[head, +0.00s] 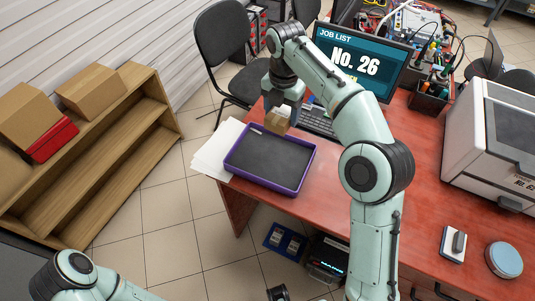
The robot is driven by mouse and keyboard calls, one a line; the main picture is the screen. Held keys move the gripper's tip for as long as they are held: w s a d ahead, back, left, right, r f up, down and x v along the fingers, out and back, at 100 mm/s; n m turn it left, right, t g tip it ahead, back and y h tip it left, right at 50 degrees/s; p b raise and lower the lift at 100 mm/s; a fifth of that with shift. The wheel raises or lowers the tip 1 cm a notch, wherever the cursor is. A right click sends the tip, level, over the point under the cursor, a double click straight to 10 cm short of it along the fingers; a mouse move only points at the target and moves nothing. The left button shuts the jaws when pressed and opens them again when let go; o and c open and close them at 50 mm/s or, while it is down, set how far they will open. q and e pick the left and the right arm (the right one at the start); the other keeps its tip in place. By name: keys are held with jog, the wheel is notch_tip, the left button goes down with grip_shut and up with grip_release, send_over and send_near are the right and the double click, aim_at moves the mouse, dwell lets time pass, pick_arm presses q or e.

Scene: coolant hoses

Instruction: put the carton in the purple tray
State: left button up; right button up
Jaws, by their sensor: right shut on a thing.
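The carton (277,121) is a small brown box. Whether the carton touches the tray rim cannot be told. My left arm shows at the bottom left, and its gripper is not clearly in view.
White papers (213,152) lie under the tray's left side. A keyboard (318,121) and a monitor (360,58) stand behind it. A large white machine (490,140) stands at the right. A wooden shelf (95,165) with boxes is at the left. The desk front right holds a round tin (504,259).

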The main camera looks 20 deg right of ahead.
jog(key=shift+n, duration=0.3)
jog(key=b, duration=0.3)
send_over(279, 162)
notch_tip(279, 162, down, 8)
notch_tip(279, 162, down, 7)
jog(key=shift+r+b, duration=0.15)
jog(key=shift+b, duration=0.7)
jog(key=shift+f+b, duration=0.45)
jog(key=shift+f, duration=1.95)
jog(key=shift+f, duration=0.2)
jog(key=o, duration=1)
jog(key=shift+o, duration=0.2)
